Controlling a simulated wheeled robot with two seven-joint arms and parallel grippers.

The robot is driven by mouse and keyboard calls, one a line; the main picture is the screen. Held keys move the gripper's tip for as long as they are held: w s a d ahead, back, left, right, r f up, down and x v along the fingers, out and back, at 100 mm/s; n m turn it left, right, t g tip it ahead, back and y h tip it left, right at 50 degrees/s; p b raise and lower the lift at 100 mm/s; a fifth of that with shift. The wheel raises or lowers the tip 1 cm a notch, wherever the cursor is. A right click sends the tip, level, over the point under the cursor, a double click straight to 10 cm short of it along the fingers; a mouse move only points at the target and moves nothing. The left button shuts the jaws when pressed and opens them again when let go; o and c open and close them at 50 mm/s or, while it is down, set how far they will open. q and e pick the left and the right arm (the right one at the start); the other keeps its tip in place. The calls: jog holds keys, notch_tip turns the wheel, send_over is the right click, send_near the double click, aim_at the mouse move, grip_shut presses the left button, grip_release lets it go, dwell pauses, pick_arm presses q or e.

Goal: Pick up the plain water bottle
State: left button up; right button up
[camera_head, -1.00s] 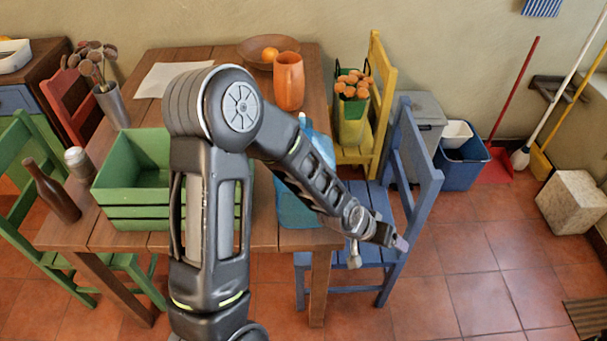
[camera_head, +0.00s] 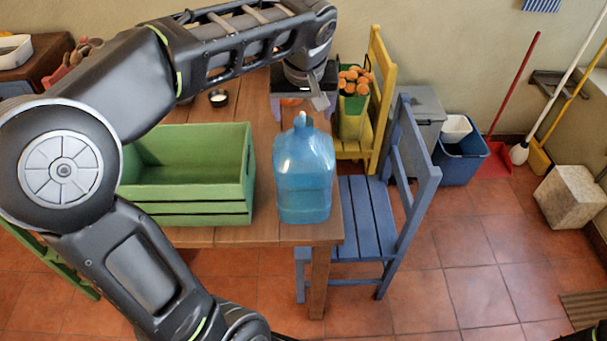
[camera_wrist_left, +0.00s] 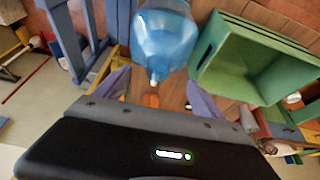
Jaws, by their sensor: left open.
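The plain water bottle (camera_head: 304,180) is a large translucent blue jug with a narrow neck. It stands upright on the wooden table's right front part in the head view. My left gripper (camera_head: 319,100) is above and behind the bottle's neck in that view, pointing down, apart from it. In the left wrist view the bottle (camera_wrist_left: 165,38) appears upside down. Its neck shows between the two purple fingers of the gripper (camera_wrist_left: 158,80), which are spread and hold nothing. My right gripper is not seen.
A green crate (camera_head: 187,207) stands left of the bottle on the table (camera_head: 230,236).

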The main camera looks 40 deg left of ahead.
aim_at(304, 124)
pick_arm(q)
jog(key=shift+x, duration=1.3)
jog(key=p+x, duration=0.1)
jog(key=x, duration=0.4)
jog(key=shift+w+f+p, duration=0.1)
jog(key=shift+p, duration=0.25)
jog(key=shift+d, duration=0.1)
jog(key=shift+c, duration=0.2)
grip_shut()
